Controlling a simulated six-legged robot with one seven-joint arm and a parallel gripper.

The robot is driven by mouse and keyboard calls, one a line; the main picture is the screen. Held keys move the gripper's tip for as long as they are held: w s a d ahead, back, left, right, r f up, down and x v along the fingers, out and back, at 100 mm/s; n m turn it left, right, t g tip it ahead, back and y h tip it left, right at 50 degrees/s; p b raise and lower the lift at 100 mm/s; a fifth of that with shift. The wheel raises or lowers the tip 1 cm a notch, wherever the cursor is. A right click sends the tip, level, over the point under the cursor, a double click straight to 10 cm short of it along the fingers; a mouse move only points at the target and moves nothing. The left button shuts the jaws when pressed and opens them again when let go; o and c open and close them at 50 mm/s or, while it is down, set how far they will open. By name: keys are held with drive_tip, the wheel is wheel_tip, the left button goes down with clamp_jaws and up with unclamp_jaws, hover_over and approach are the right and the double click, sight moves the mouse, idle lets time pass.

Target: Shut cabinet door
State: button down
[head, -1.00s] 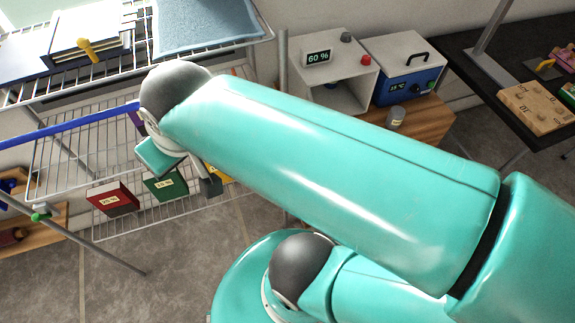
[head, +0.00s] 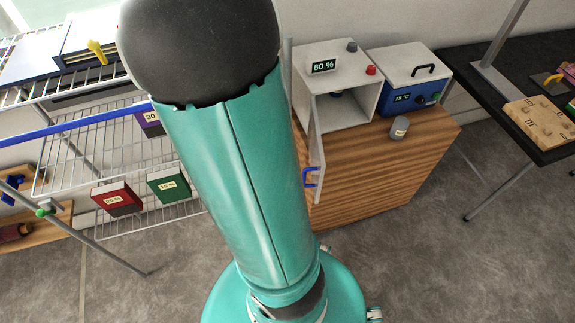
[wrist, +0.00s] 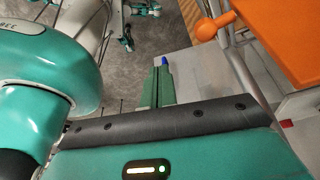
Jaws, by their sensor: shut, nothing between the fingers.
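The white cabinet (head: 340,70) with a "60 %" display stands on a wooden base, its front open. Its pale door (head: 317,150) stands swung out at the left side, seen nearly edge-on, with a blue handle (head: 311,177) low on it. In the head view my gripper is hidden by my arm. In the wrist view my gripper (wrist: 159,80) has its green fingers together and appears empty. A small blue piece (wrist: 164,60), possibly the door handle, shows just beyond the fingertips. I cannot tell whether they touch. A pale panel (wrist: 205,72) lies just right of the fingers.
A blue and white box (head: 405,75) and a grey cylinder (head: 399,128) stand right of the cabinet. A wire rack (head: 110,135) with red and green boxes is at left. A dark table (head: 500,85) is at right. The floor in front is clear.

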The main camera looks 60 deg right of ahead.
drive_tip(key=s+d+f+m, duration=0.1)
drive_tip(key=s+d+f, duration=0.2)
drive_tip(key=s+f, duration=0.5)
drive_tip(key=shift+x, duration=0.9)
drive_tip(key=shift+w+d, duration=0.1)
